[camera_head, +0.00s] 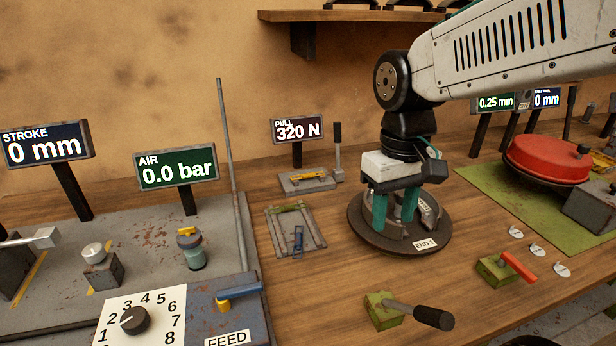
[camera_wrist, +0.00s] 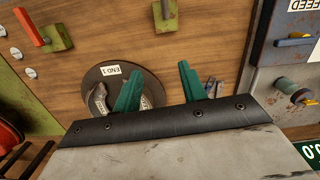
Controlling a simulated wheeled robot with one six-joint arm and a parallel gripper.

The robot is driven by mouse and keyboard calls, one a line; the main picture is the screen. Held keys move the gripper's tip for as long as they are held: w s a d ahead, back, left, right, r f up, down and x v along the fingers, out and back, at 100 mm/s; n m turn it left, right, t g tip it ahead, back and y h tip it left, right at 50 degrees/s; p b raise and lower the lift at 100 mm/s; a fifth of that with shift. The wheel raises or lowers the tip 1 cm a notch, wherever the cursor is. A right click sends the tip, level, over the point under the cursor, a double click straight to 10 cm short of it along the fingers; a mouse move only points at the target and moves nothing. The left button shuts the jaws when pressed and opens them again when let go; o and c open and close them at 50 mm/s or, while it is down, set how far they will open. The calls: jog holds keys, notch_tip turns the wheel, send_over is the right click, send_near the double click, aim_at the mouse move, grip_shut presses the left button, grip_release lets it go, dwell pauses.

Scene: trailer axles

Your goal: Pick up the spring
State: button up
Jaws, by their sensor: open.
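My gripper (camera_head: 393,214) is open, its two green fingers pointing down over the round dark drum plate (camera_head: 370,238) labelled END 1. Curved grey shoes (camera_head: 424,208) sit on the plate, partly hidden by the fingers. In the wrist view my gripper (camera_wrist: 158,78) has a clear gap between its fingers, with bare wood showing there. I cannot make out a spring for certain. A small blue piece (camera_head: 298,240), possibly the spring, lies in a grey railed tray (camera_head: 272,234) left of the plate. That tray is mostly hidden behind my gripper in the wrist view.
A PULL 320 N display (camera_head: 298,129) stands behind a grey block with a yellow part (camera_head: 308,177) and a lever (camera_head: 338,150). A FEED station (camera_head: 228,310) is at left, a red drum (camera_head: 545,158) at right. A black-handled lever (camera_head: 420,314) lies in front.

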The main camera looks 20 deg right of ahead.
jog(key=w+f+n, duration=0.3)
jog(key=w+n, duration=0.1)
jog(key=w, duration=1.1)
jog(key=n+t, duration=0.3)
jog(key=n, duration=1)
send_near(310, 174)
jog(key=f, duration=0.3)
jog(key=w+f, duration=0.1)
jog(key=f, duration=0.1)
jog(key=w+f, duration=0.1)
jog(key=f, duration=0.2)
jog(key=shift+f, duration=0.1)
grip_shut()
